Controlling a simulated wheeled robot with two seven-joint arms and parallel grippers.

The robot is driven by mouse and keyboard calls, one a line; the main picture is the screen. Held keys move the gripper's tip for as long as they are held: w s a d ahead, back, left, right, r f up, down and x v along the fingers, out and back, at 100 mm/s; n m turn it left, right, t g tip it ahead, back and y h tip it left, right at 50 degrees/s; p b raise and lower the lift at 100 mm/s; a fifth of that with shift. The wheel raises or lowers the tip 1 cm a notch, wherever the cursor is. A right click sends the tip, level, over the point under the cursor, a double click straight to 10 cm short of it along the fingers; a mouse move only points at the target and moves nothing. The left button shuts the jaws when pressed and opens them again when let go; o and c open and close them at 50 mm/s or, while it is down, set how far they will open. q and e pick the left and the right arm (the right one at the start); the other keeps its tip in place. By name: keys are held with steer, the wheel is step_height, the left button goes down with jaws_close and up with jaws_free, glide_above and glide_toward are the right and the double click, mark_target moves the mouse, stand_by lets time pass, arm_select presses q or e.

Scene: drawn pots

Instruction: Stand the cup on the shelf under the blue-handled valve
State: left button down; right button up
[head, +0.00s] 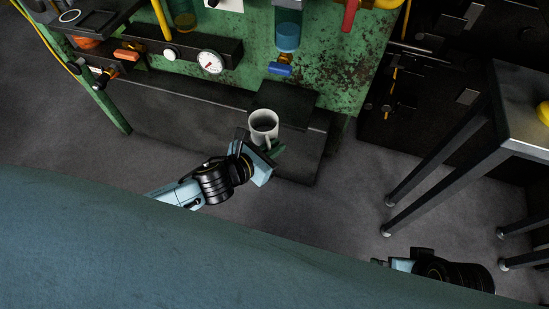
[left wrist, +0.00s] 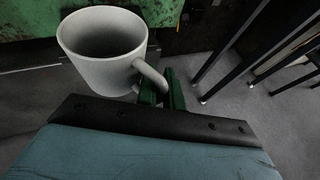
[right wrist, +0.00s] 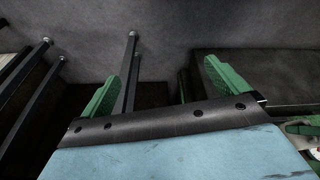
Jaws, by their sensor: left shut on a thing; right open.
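A white cup (head: 264,123) is upright and empty as far as I see; it fills the upper left of the left wrist view (left wrist: 103,75). My left gripper (head: 272,150) is shut on the cup's handle, its green fingers (left wrist: 160,92) on either side. The blue-handled valve (head: 280,69) hangs under a clear blue-tinted cylinder on the green panel. A dark shelf (head: 287,97) juts out below that valve. The cup appears in front of the shelf; I cannot tell its height over it. My right gripper (head: 388,263) is open and empty, its fingers spread in the right wrist view (right wrist: 165,88).
A red handle (head: 350,14), a white gauge (head: 210,62) and an orange handle (head: 127,55) sit along the green panel (head: 335,75). A dark metal table (head: 515,75) with thin legs stands at the right. Bare floor (head: 345,190) lies between.

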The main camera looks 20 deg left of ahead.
arm_select(q)
steer(key=shift+s+d+f, duration=0.2)
steer(key=shift+f, duration=0.5)
arm_select(e)
steer(key=shift+s+r, duration=0.15)
steer(key=shift+r, duration=0.5)
steer(key=shift+f, duration=0.1)
arm_select(q)
steer(key=w, duration=0.7)
steer(key=w+f, duration=0.1)
steer(key=w, duration=0.3)
steer(key=shift+w+d, duration=0.15)
steer(key=shift+w, duration=0.15)
steer(key=shift+w+b, duration=0.45)
steer(key=shift+w, duration=0.75)
steer(key=shift+w+d+f, duration=0.1)
steer(key=shift+w, duration=0.85)
arm_select(e)
steer(key=shift+a+r+t, duration=0.2)
steer(key=shift+r, duration=0.45)
steer(key=shift+a+r+t, duration=0.2)
steer(key=shift+r, duration=0.4)
